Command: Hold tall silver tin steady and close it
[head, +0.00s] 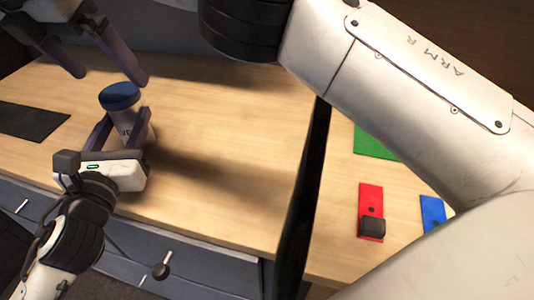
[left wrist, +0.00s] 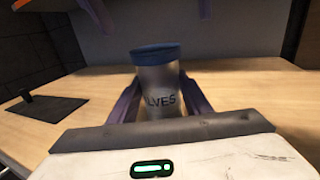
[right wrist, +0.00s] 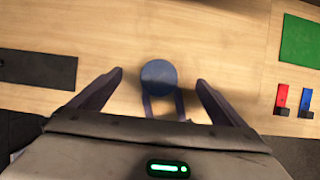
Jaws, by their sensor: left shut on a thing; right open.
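The tall silver tin (head: 138,130) stands upright on the wooden worktop, with a blue lid (head: 119,96) on its top. Dark letters ending in "LVES" show on the tin in the left wrist view (left wrist: 160,98). My left gripper (head: 122,128) is shut on the tin's body from the front, one finger on each side. My right gripper (head: 112,75) is open above the tin, fingers apart and empty. In the right wrist view the round blue lid (right wrist: 158,74) lies between and beyond its fingertips. Whether the lid is fully seated I cannot tell.
A dark mat (head: 32,121) lies left of the tin, with a small black object (left wrist: 25,95) on it. A red plate (head: 370,200), a blue plate (head: 433,212) and a green sheet (head: 374,143) lie to the right. The worktop right of the tin is clear.

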